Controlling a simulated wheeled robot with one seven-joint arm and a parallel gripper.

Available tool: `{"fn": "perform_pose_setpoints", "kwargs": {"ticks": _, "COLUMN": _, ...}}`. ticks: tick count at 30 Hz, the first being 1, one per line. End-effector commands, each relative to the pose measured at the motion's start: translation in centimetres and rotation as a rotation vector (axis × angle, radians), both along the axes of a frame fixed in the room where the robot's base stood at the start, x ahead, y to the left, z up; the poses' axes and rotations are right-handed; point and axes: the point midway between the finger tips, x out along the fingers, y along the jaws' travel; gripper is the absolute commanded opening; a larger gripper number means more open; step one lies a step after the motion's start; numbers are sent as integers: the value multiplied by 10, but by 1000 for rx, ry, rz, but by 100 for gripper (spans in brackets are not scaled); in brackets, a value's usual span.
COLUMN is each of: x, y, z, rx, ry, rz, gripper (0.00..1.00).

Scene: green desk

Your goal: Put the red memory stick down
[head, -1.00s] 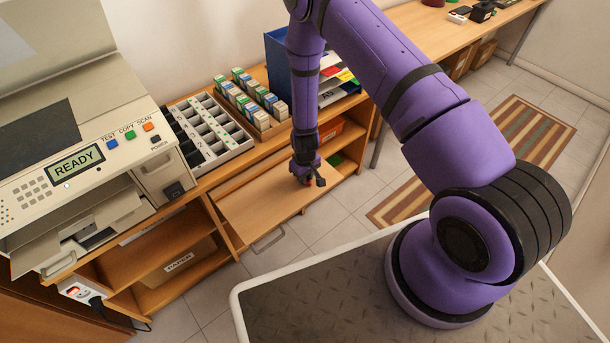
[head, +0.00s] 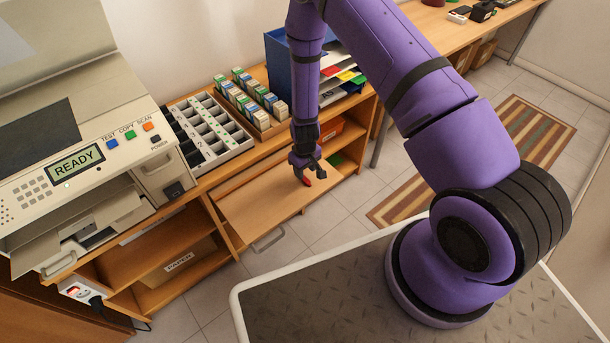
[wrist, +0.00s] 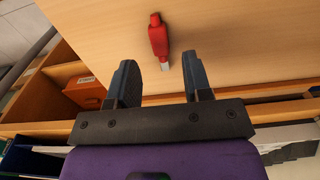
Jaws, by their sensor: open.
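The red memory stick (wrist: 158,38) lies on a pale wooden board (wrist: 240,35), with its metal plug end toward my gripper. It also shows as a small red spot in the head view (head: 307,182). My gripper (wrist: 162,78) is open and empty. Its two dark fingers stand apart on either side of the stick's plug end in the wrist view. In the head view my gripper (head: 308,176) is just above the board (head: 255,215), right at the stick.
An orange box (head: 328,132) sits on the shelf behind the board. A blue file holder (head: 283,75), a grey sorting tray (head: 215,138) and a printer (head: 75,150) stand on the cabinet. The board's left part is bare.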

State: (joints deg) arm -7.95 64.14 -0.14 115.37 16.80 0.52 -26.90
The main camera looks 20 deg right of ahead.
Motion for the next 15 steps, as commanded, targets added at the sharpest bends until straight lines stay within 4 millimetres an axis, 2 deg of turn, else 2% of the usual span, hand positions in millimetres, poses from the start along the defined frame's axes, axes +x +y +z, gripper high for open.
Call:
{"fn": "perform_pose_setpoints", "kwargs": {"ticks": 3, "x": 1, "y": 0, "z": 24, "rx": 0, "ry": -4, "rz": 1, "gripper": 45}}
{"fn": "perform_pose_setpoints", "kwargs": {"ticks": 9, "x": 1, "y": 0, "z": 59, "rx": 0, "ry": -3, "rz": -1, "gripper": 45}}
{"fn": "perform_pose_setpoints", "kwargs": {"ticks": 15, "x": 0, "y": 0, "z": 81, "rx": -1, "ry": -1, "rz": 1, "gripper": 45}}
